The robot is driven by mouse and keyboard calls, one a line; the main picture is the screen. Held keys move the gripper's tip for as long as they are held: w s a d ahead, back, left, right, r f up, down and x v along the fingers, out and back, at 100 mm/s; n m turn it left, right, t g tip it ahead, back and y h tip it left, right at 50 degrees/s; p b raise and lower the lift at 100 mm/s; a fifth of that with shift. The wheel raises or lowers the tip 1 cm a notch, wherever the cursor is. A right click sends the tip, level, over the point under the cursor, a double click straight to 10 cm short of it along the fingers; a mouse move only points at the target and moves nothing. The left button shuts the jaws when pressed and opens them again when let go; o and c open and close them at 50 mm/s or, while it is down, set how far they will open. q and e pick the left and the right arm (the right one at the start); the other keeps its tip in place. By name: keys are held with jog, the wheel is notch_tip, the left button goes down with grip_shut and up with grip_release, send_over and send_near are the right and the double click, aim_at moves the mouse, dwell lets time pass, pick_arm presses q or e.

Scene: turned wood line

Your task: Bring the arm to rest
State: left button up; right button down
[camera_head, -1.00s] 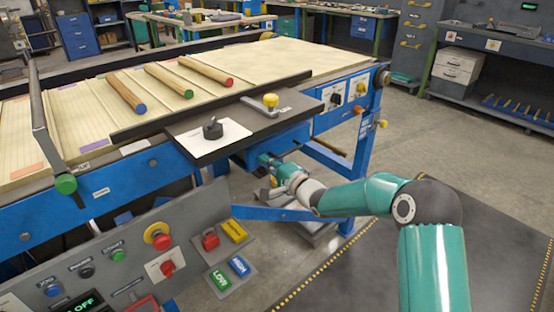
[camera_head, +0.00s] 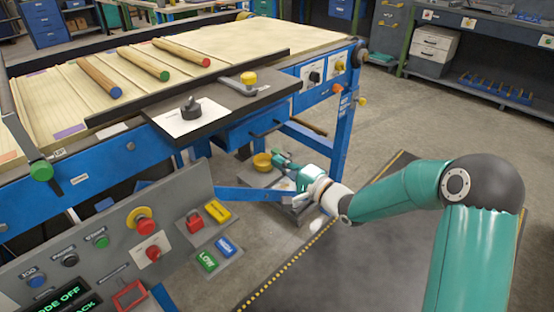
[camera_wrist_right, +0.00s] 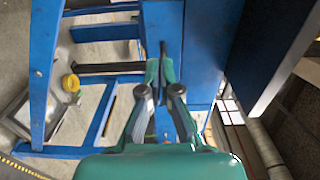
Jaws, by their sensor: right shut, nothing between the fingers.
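My right arm comes in from the right in the head view. Its gripper (camera_head: 279,157) is low beside the blue conveyor frame, below the table's front edge. In the right wrist view the fingers of my right gripper (camera_wrist_right: 160,72) are shut with nothing between them, in front of blue frame parts. My left gripper is not in view.
The blue bench (camera_head: 110,170) carries dowels with blue, green and red ends (camera_head: 180,52). A yellow cup (camera_head: 262,162) stands low near the gripper; the wrist view shows it too (camera_wrist_right: 70,83). A control panel (camera_head: 105,245) is at front left. Floor at right is open.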

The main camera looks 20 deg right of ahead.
jog(key=s+a+f+g, duration=0.2)
jog(key=s+a+f, duration=0.15)
jog(key=f, duration=0.45)
jog(key=s+a+f+g, duration=0.3)
jog(key=a+f, duration=0.2)
jog(key=f, duration=0.3)
jog(key=s+a+f+g, duration=0.2)
jog(key=s+a+f, duration=0.2)
jog(key=f, duration=0.4)
jog(key=s+a+f+n+g+h, duration=0.2)
jog(key=s+f+n+g, duration=0.2)
jog(key=s+f, duration=0.45)
jog(key=s+f+n+g, duration=0.3)
jog(key=s+n+g, duration=0.3)
jog(key=s, duration=0.7)
notch_tip(320, 180, up, 17)
jog(key=n+p, duration=0.2)
jog(key=p, duration=1.4)
jog(key=shift+w+d+t, duration=0.15)
jog(key=shift+w+t, duration=0.05)
jog(key=shift+t, duration=0.2)
jog(key=shift+f, duration=0.1)
